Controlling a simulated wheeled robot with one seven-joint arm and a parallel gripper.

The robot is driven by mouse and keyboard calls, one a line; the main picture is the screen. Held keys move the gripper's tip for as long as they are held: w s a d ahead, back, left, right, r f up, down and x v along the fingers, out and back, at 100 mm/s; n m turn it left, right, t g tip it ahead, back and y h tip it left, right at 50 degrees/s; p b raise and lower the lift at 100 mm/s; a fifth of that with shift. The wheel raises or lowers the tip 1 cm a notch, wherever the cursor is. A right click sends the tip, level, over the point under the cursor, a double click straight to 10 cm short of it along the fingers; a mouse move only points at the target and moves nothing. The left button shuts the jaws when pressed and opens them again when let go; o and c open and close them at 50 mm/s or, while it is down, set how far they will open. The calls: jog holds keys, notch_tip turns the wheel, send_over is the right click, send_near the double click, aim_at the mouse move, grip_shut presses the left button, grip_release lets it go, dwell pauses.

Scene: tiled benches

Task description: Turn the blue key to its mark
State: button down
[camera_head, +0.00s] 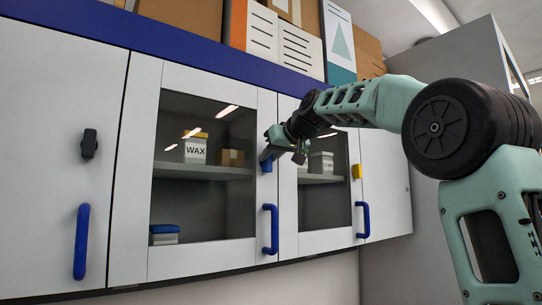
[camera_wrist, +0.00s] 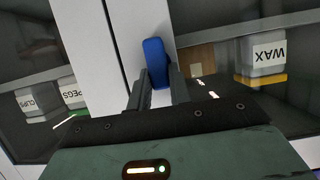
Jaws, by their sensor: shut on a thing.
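The blue key (camera_head: 266,165) is on the frame of the middle glass door, near its right edge and above that door's blue handle. In the wrist view the blue key (camera_wrist: 155,62) shows between my two fingers, tilted slightly from the picture's vertical. My gripper (camera_head: 272,148) has come to it from the right and is shut on it; the fingertips (camera_wrist: 158,85) are on either side of the key in the wrist view. The fingers and wrist hide part of the key in the head view. I cannot make out its mark in either view.
A black key (camera_head: 89,143) is on the left door and a yellow key (camera_head: 357,171) is farther right. Blue handles (camera_head: 270,229) stick out below the keys. A WAX container (camera_head: 194,149) stands behind the glass. Boxes (camera_head: 285,40) stand on top of the cabinet.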

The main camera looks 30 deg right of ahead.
jog(key=shift+d, duration=0.1)
jog(key=m+y+b, duration=0.2)
jog(key=m, duration=0.1)
jog(key=d+f+m+t+y+b, duration=0.1)
jog(key=m+y+b, duration=0.1)
jog(key=m, duration=0.1)
jog(key=d+m+y+b, duration=0.1)
jog(key=m+y+b, duration=0.1)
jog(key=m+b, duration=0.1)
jog(key=shift+f+m+t, duration=0.3)
jog(key=shift+f+m, duration=0.05)
jog(key=shift+m, duration=0.15)
jog(key=shift+f+m+t+y+b, duration=0.2)
jog(key=shift+m+t+y+b, duration=0.35)
jog(key=shift+m+b, duration=1)
jog(key=shift+m, duration=0.35)
jog(key=c, duration=1.3)
grip_release()
